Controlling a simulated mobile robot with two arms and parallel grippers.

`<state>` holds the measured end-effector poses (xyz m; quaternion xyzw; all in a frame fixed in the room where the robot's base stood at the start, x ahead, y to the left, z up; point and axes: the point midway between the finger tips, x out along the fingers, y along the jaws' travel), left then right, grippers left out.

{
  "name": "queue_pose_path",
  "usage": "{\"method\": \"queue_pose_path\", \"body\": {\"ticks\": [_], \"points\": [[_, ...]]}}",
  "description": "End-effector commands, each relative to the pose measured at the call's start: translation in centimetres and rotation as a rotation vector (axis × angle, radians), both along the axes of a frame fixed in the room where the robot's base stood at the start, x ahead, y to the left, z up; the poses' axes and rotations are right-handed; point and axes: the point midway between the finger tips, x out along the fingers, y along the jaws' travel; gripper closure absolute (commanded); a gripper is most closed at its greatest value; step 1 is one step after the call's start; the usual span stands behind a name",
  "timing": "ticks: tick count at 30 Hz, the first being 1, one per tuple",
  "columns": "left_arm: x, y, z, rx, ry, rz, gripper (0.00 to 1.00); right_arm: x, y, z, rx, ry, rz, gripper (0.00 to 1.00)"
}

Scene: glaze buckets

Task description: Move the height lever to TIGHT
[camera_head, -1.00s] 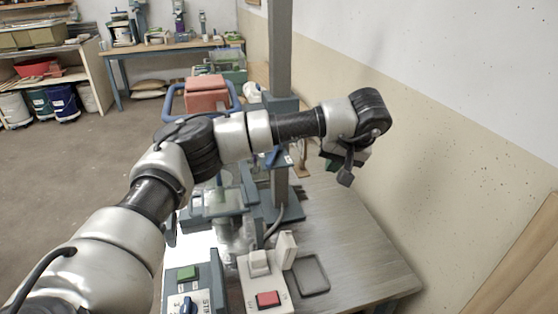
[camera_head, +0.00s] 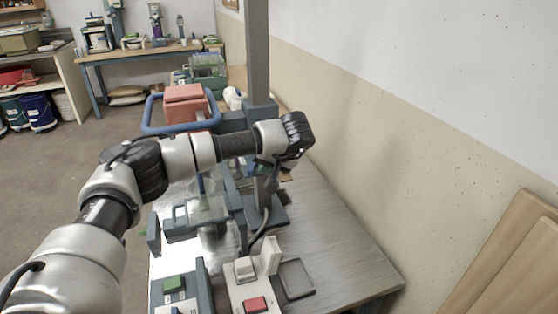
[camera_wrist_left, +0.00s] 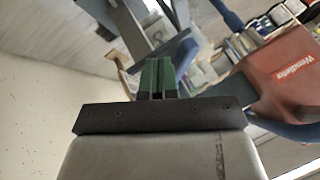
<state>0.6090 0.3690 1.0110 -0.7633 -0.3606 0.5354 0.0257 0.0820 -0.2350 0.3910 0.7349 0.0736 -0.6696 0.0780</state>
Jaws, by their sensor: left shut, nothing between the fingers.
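My left gripper shows in the left wrist view (camera_wrist_left: 158,78), its two dark green fingers together with nothing between them. In the head view it is a dark shape (camera_head: 267,184) under the bent wrist, beside the lower post of the grey-blue machine stand (camera_head: 268,218). My forearm crosses in front of the stand's middle. I cannot make out the height lever or its TIGHT mark; that part of the stand is mostly hidden behind my arm and wrist. I cannot tell whether the gripper touches anything. My right gripper is not in view.
A red-orange box (camera_head: 186,103) with a blue tubular handle (camera_head: 150,117) stands behind my arm. A tall grey column (camera_head: 257,50) rises beyond. A switch box with a red button (camera_head: 256,304) and a shallow grey tray (camera_head: 296,279) are at the front. The metal tabletop (camera_head: 335,240) is clear at right.

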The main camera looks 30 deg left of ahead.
Motion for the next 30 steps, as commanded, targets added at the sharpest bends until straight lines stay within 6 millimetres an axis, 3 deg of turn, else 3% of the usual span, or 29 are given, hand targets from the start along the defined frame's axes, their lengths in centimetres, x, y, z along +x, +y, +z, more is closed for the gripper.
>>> {"method": "queue_pose_path", "body": {"ticks": [14,21,30], "points": [[-0.4,0.8,0.0,0.000,0.000,-0.004,1.00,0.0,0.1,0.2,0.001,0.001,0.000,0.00],[-1.4,2.3,0.3,0.000,-0.001,-0.177,1.00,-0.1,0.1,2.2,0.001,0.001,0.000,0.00],[-1.5,2.5,0.0,0.000,-0.001,-0.232,1.00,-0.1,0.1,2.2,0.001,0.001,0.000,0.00]]}}
